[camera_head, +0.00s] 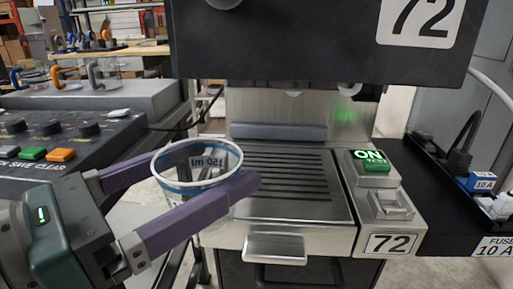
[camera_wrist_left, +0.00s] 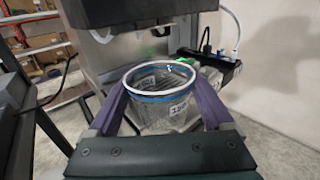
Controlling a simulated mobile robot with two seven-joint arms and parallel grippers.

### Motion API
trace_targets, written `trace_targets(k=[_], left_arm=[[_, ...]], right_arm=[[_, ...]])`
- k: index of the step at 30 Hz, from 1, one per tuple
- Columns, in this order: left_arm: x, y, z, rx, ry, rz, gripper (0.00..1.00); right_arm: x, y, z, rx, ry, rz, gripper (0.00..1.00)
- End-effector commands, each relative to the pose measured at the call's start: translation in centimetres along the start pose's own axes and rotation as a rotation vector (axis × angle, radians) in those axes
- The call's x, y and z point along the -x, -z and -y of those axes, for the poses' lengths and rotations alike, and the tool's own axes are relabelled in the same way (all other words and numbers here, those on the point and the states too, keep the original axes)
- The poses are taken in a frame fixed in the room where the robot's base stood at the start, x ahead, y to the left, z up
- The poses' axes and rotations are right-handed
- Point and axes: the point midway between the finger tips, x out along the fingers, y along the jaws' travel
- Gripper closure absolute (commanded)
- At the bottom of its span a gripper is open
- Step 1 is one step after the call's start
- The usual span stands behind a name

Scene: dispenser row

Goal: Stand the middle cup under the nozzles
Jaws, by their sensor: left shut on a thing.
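A clear cup (camera_head: 197,181) with a white rim and a blue band is held upright between the two purple fingers of my left gripper (camera_head: 205,172). In the left wrist view the same cup (camera_wrist_left: 160,115) sits between the fingers, with a printed label on its wall. The cup is in the air at the left edge of the slotted drip tray (camera_head: 297,210). The nozzles (camera_head: 349,89) hang under the dark dispenser head (camera_head: 310,45) marked 72, behind and to the right of the cup. My right gripper is not in view.
The tray top is clear. A green lit ON button (camera_head: 375,161) and a switch sit right of the tray. A black fuse shelf (camera_head: 437,200) is further right. A control panel with knobs (camera_head: 60,130) and colored buttons stands left.

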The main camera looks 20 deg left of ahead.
Motion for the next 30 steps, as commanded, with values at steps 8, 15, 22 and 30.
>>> trace_targets(k=[8, 15, 22, 30], left_arm=[[-3.6, -0.1, -1.2, 0.000, 0.000, 0.003, 0.76], [-6.6, 0.2, -2.2, -0.001, 0.001, 0.001, 0.76], [-9.5, 0.5, -3.2, 0.000, 0.001, 0.002, 0.76], [-11.8, 1.9, -4.0, 0.000, 0.002, -0.001, 0.76]], right_arm=[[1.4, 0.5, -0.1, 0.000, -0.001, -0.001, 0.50], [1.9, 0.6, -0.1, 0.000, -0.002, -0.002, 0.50], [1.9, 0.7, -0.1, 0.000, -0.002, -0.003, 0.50], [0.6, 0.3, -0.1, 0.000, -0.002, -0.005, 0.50]])
